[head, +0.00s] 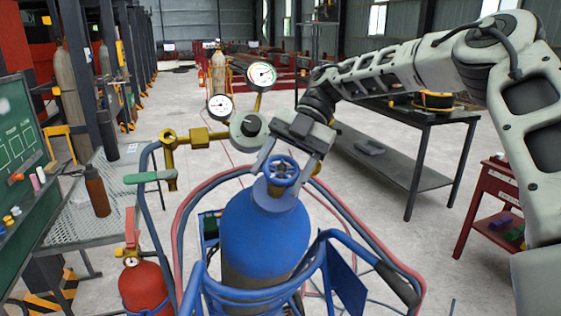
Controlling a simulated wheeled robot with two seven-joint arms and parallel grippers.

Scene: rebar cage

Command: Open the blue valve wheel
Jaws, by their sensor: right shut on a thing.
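The blue valve wheel (282,171) sits on top of a blue gas cylinder (262,240) in the middle of the head view. My right gripper (284,162) reaches down from the upper right, its fingers on either side of the wheel, and is shut on it. The finger on the left touches the wheel's rim area; the exact contact on the far side is partly hidden. Two round pressure gauges (262,75) and brass regulator fittings (185,140) stand just behind and left of the wheel. My left gripper is not in the view.
A blue cart frame (225,292) and red and blue hoses (400,262) surround the cylinder. A red extinguisher (146,288) stands at the lower left. A mesh table (75,215) with a brown bottle (97,192) is left; a dark workbench (425,122) and red cabinet (490,195) are right.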

